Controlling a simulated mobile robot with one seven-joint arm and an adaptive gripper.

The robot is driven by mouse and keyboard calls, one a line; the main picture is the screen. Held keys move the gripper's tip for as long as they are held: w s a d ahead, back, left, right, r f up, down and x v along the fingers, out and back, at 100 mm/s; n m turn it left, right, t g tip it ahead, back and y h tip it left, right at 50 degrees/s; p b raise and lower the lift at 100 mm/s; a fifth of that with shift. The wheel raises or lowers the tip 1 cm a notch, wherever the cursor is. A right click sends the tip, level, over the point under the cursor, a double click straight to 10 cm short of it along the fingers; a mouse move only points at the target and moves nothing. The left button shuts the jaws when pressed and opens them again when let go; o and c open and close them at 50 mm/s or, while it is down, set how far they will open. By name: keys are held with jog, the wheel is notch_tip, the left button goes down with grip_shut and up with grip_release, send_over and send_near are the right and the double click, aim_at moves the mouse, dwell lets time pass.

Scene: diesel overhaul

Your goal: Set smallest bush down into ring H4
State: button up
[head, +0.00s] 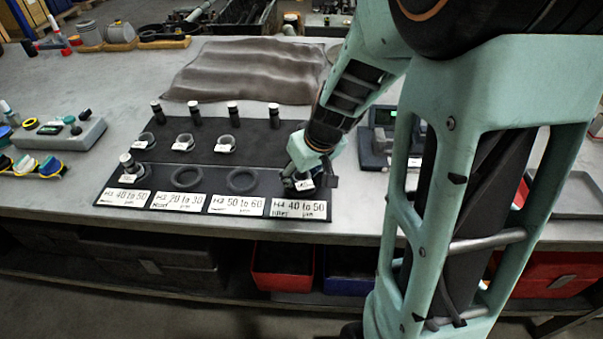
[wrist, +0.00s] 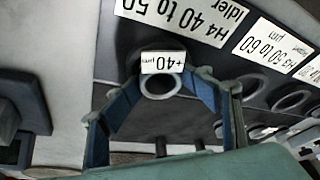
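The bush (wrist: 158,86) is a short grey open cylinder with a white tag reading +40 µm. My gripper (wrist: 163,82) has its blue-padded fingers against both sides of the bush. In the head view my gripper (head: 304,172) is low over the right end of the front row, behind the card H4 40 to 50 (head: 300,208), and the bush's tag (head: 304,184) shows below it. Ring H4 (wrist: 132,62) is mostly hidden by the bush and tag. I cannot tell whether the bush is seated in it.
Empty rings H2 (head: 187,178) and H3 (head: 242,181) lie to the left. A tagged piece (head: 130,168) stands at H1. Several tagged bushes and dark pins stand on the dark board (head: 258,148) behind. A grey device (head: 376,145) is close on the right.

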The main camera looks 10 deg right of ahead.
jog(key=shift+s+f, duration=0.1)
jog(key=shift+s, duration=0.25)
jog(key=shift+w+v, duration=0.2)
jog(key=shift+v, duration=3.6)
